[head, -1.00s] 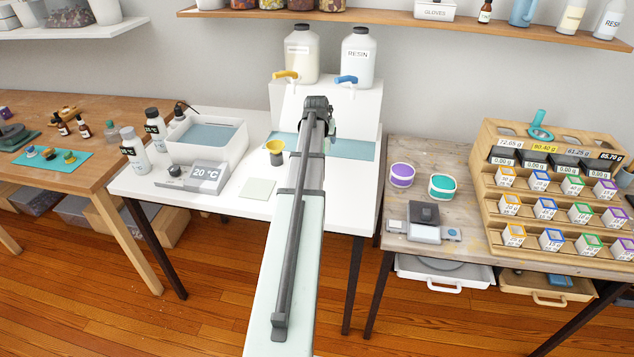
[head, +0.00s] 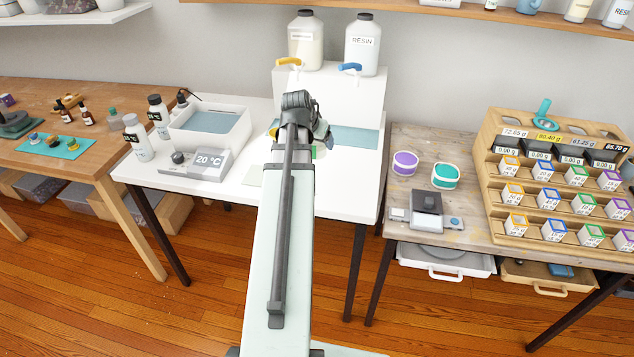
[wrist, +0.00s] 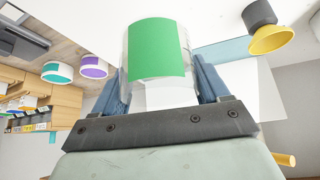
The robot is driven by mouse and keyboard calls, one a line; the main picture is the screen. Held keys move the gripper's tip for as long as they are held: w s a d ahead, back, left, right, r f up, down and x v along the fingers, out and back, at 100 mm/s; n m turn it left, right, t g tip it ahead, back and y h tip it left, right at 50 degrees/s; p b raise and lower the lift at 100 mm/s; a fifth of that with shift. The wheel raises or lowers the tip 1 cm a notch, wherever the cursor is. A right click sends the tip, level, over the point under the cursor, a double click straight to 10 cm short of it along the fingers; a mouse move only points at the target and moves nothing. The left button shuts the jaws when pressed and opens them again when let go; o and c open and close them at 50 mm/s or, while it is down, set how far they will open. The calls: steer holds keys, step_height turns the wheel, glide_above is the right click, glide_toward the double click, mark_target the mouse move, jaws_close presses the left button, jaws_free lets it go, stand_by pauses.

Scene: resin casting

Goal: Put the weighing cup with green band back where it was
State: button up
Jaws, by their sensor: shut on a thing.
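The weighing cup with green band (wrist: 157,48) is clear with a wide green band. It is held between the two blue fingers of my gripper (wrist: 165,85) in the wrist view. In the head view my arm covers most of the gripper, and only a bit of green (head: 314,153) shows beside it, over the white table. The wooden rack (head: 497,137) stands on the right table, with holes along its top and rows of small boxes with coloured lids. The cup's former place cannot be told from these frames.
A yellow funnel-like cup (wrist: 272,40) on a dark base stands close to my gripper. A purple-banded tub (head: 404,164) and a teal-banded tub (head: 446,176) stand on the right table, behind a small scale (head: 426,212). Resin jugs (head: 362,45) stand on a raised white block.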

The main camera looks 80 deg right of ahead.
steer(key=shift+s+a+f+m+g, duration=0.2)
steer(key=shift+s+a+m+g, duration=0.2)
steer(key=shift+m, duration=0.5)
steer(key=shift+f, duration=5)
steer(key=o, duration=1.2)
steer(key=shift+f, duration=0.1)
steer(key=shift+d+v, duration=0.1)
steer(key=shift+v, duration=2.95)
steer(key=shift+d+v, duration=0.15)
steer(key=shift+v, duration=2.9)
steer(key=shift+w, duration=0.2)
